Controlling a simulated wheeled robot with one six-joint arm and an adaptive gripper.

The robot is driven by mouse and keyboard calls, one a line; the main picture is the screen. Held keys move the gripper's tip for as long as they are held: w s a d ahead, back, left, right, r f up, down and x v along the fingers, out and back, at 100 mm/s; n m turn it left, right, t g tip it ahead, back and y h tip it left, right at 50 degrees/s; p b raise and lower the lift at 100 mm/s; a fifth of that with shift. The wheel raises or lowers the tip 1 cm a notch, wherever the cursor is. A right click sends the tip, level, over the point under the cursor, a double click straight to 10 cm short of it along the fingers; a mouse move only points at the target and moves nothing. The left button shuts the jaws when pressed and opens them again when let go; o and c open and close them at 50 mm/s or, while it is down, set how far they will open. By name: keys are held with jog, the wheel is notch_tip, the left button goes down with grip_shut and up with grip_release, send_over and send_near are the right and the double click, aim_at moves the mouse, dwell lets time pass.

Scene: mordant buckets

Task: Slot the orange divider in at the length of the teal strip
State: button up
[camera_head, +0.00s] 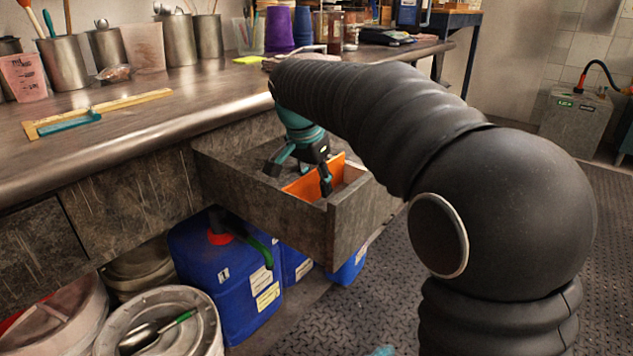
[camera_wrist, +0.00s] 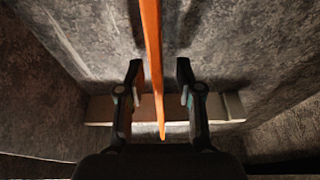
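The orange divider (camera_head: 312,183) stands upright inside the open grey drawer (camera_head: 341,213). My gripper (camera_head: 300,174) reaches down into the drawer with its fingers apart, one on each side of the divider. In the wrist view, the divider (camera_wrist: 152,60) runs as a thin edge between the fingers of my gripper (camera_wrist: 159,72). A gap shows on both sides of it. I cannot tell whether its lower edge sits in a slot. The teal strip (camera_head: 69,123) lies on the counter against a yellowish wooden ruler (camera_head: 105,111).
The counter (camera_head: 150,128) carries metal pots at the back and purple cups (camera_head: 279,29). Below the drawer stand a blue canister (camera_head: 222,275) and lidded buckets (camera_head: 160,325). My arm fills the right side of the head view.

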jog(key=shift+r, duration=0.1)
jog(key=v, duration=1.1)
jog(key=shift+r, duration=0.4)
